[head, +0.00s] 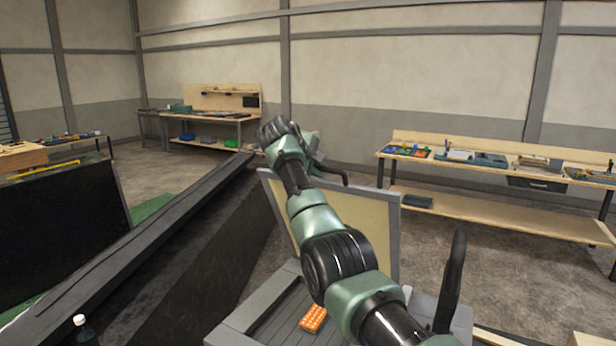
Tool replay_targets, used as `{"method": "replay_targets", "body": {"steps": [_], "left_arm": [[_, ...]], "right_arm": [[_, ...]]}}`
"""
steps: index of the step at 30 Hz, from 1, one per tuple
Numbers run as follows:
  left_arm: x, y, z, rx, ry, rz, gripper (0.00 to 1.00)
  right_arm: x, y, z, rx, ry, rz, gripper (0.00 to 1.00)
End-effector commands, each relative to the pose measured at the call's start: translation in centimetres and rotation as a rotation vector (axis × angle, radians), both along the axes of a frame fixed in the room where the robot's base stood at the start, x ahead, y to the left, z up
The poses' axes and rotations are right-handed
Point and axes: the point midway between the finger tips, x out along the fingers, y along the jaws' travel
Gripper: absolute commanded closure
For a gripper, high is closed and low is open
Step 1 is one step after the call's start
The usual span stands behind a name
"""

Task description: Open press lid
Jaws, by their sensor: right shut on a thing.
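The press lid (383,228) is a beige panel in a grey frame, raised steeply above the grey press base (240,328). My right arm reaches across the front of it and hides its middle. My right gripper (316,153) is at the lid's top edge, partly hidden behind my wrist. It is shut on a black lid handle (333,176). An orange part (313,318) with a grid of small marks lies on the slatted bed of the base. My left gripper is not in view.
A black curved bar (452,285) stands up at the right of the base. A long dark rail (150,245) runs along the left. Workbenches with tools (500,205) stand by the walls. Open floor lies behind the press.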

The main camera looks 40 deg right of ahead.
Motion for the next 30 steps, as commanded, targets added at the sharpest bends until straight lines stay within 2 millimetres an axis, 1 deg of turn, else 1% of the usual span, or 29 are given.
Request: {"method": "replay_targets", "body": {"steps": [1, 5, 15, 16, 17, 18, 30], "left_arm": [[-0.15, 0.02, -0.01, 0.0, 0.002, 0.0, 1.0], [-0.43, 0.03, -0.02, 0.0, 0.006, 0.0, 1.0], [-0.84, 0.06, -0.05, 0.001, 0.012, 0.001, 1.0], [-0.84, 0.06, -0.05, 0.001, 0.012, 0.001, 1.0], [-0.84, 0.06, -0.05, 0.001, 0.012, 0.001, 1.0], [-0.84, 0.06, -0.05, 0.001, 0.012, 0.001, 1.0], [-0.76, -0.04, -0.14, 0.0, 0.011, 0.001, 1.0]], "right_arm": [[-0.05, -0.22, -0.26, 0.01, 0.007, 0.001, 1.0], [-0.12, -0.48, -0.22, 0.017, 0.011, 0.001, 1.0], [-0.11, -0.48, -0.21, 0.017, 0.012, 0.002, 1.0], [-0.1, -0.48, -0.2, 0.017, 0.012, 0.002, 0.78], [-0.11, -0.48, -0.19, 0.016, 0.011, 0.001, 0.7], [-0.1, -0.47, -0.15, 0.016, 0.011, 0.001, 0.65], [-0.1, -0.37, 0.09, 0.014, 0.006, 0.001, 0.65]]}}
